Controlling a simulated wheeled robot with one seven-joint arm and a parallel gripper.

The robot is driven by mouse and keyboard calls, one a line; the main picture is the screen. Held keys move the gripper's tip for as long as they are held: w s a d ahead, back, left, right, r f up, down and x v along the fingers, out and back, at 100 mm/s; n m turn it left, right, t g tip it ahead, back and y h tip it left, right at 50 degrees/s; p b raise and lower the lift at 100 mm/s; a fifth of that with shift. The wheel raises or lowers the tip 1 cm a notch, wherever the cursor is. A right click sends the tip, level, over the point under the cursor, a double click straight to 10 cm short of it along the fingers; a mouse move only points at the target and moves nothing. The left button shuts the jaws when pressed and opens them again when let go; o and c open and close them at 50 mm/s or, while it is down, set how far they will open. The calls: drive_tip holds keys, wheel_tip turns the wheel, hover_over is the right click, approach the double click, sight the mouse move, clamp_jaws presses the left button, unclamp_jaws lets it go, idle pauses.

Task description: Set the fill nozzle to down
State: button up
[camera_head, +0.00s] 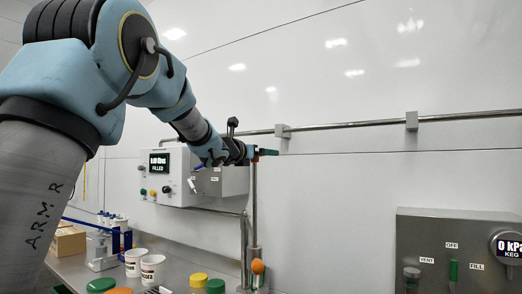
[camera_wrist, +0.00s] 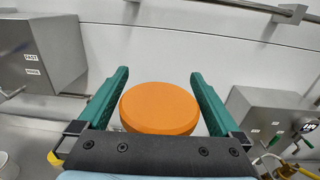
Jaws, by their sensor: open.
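My gripper (camera_head: 264,152) is raised at the top of a thin vertical metal post (camera_head: 254,205), with its green fingers pointing right in the head view. In the wrist view my gripper (camera_wrist: 157,85) is open, its two green fingers apart on either side of a round orange knob (camera_wrist: 160,108). The knob lies between the fingers, and I cannot tell whether they touch it. An orange ball (camera_head: 257,267) sits low on the post in the head view. No label marks the fill nozzle, so I cannot tell for certain which part it is.
A control box with a FILLED display (camera_head: 159,164) is on the wall behind my arm. A grey keg panel (camera_head: 460,250) stands at right. White cups (camera_head: 152,268) and green and yellow lids (camera_head: 198,280) stand on the counter. A wall rail (camera_head: 350,125) runs behind.

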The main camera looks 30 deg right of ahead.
drive_tip(key=shift+w+d, duration=0.1)
drive_tip(key=shift+d, duration=0.1)
clamp_jaws()
idle(0.8)
